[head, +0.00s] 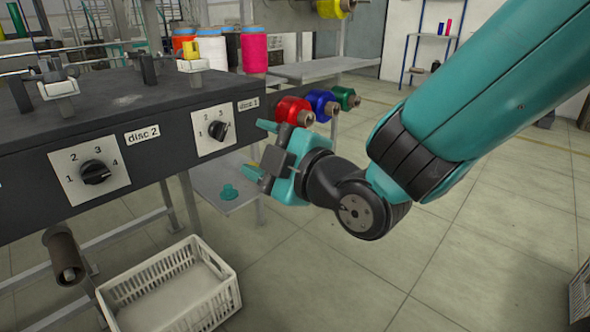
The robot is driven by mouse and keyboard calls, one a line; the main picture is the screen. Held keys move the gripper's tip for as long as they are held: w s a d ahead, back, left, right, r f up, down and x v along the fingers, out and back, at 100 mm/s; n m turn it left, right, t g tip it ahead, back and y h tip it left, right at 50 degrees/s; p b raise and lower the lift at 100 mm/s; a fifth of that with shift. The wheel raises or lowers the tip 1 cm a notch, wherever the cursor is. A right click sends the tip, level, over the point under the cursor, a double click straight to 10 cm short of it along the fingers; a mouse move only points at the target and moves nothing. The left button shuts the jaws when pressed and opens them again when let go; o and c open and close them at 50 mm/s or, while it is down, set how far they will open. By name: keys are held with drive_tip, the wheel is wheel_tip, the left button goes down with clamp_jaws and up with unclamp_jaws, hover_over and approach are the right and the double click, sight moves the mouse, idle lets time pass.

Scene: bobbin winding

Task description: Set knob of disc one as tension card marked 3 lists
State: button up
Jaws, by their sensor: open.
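The knob of disc 1 (218,131) is a black dial on a white plate, on the front of the dark machine, beside the label "disc 1" (248,104). Small numbers stand around it; its pointer is too small to read with certainty. My gripper (258,148) is open and empty, its fingers pointing left toward the machine front. It is to the right of the knob and apart from it. No tension card can be made out in this view.
A similar knob, disc 2 (95,172), with numbers 1 to 4, is farther left. Red (293,110), blue (322,104) and green (346,98) bobbins are just behind my gripper. A white crate (170,285) stands on the floor below. The floor at right is largely clear.

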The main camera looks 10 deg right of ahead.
drive_tip(key=b+v, duration=0.7)
drive_tip(key=b, duration=0.2)
drive_tip(key=shift+f, duration=0.1)
drive_tip(key=shift+w, duration=0.1)
drive_tip(key=s+d+f+m+g+h+p, duration=0.3)
drive_tip(key=s+f+m+g, duration=0.1)
drive_tip(key=s+m+g, duration=0.3)
drive_tip(key=s+d+f+m+g+h+p, duration=0.3)
drive_tip(key=s+f+m+g+p, duration=0.15)
drive_tip(key=s+g, duration=0.3)
wheel_tip(320, 180, up, 37)
drive_tip(key=p, duration=3.6)
drive_tip(key=shift+w, duration=0.3)
